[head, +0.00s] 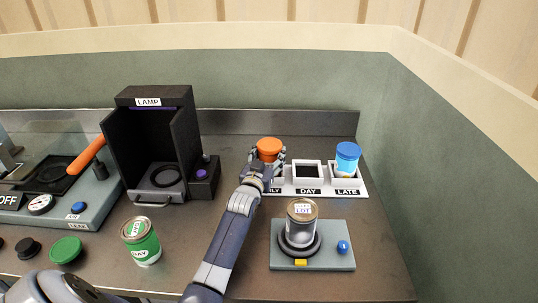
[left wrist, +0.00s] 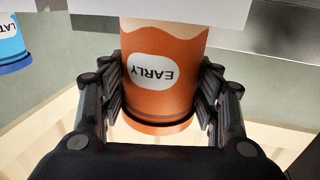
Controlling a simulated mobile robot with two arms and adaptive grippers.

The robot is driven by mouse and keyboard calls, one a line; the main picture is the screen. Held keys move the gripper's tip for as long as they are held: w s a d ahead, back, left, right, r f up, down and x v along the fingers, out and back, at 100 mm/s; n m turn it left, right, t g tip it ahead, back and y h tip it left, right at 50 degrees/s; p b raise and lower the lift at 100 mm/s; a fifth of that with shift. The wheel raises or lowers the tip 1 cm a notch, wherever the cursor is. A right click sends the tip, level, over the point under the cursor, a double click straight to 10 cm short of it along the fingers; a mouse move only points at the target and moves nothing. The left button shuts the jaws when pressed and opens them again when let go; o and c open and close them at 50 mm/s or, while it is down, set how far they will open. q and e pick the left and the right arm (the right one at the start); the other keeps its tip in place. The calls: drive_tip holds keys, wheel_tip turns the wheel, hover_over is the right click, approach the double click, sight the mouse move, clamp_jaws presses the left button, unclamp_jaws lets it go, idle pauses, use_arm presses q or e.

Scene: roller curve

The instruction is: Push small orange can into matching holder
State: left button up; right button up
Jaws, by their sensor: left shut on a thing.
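The small orange can (head: 269,146) stands at the left end of the white holder (head: 325,191), at the early slot. In the left wrist view the can (left wrist: 165,95) appears upside down with an EARLY label. A white panel of the holder (left wrist: 160,12) covers the can's lower end there; how deep it sits cannot be told. My left gripper (head: 267,163) is shut on the can, with one finger on each side in the left wrist view (left wrist: 160,100). The gripper hides most of the early slot in the head view. My right gripper is not in view.
A blue can (head: 347,155) stands in the LATE slot; the DAY slot (head: 307,171) is empty. A green can (head: 141,243) is on the counter. A grey can (head: 301,222) sits on a pad (head: 325,258) in front of the holder. A black lamp box (head: 165,140) stands left.

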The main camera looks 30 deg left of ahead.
use_arm(q)
drive_tip(key=shift+f, duration=0.25)
